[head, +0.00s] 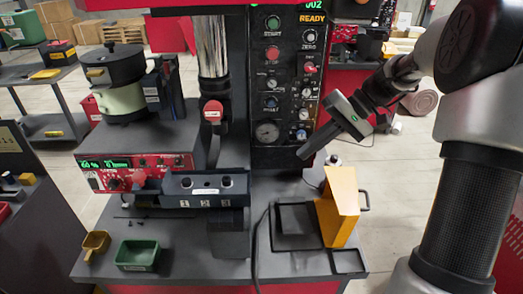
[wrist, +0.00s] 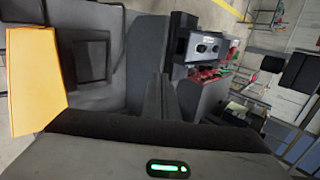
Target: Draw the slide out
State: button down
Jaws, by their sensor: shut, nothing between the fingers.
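My gripper (head: 306,153) is shut and empty, in the air in front of the control panel and above the right part of the bench. In the wrist view its closed fingers (wrist: 160,97) point toward the bench. My gripper is apart from the block.
An orange box (head: 341,207) stands on the bench's right, below my gripper, beside a dark square frame (head: 284,243). The control panel (head: 287,90) rises behind. A red feeder control unit (head: 155,166), green tray (head: 137,255) and yellow scoop (head: 95,243) are left.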

aim_at(219, 171)
jog(key=a+f+p, duration=0.1)
jog(key=a+f, duration=0.4)
jog(key=a, duration=0.6)
jog(key=shift+s+a+y+p, duration=0.2)
jog(key=shift+y+p, duration=0.1)
jog(key=shift+y, duration=0.1)
jog(key=a+b, duration=0.2)
jog(key=a, duration=0.8)
jog(key=shift+b, duration=0.3)
jog(key=shift+w+d, duration=0.1)
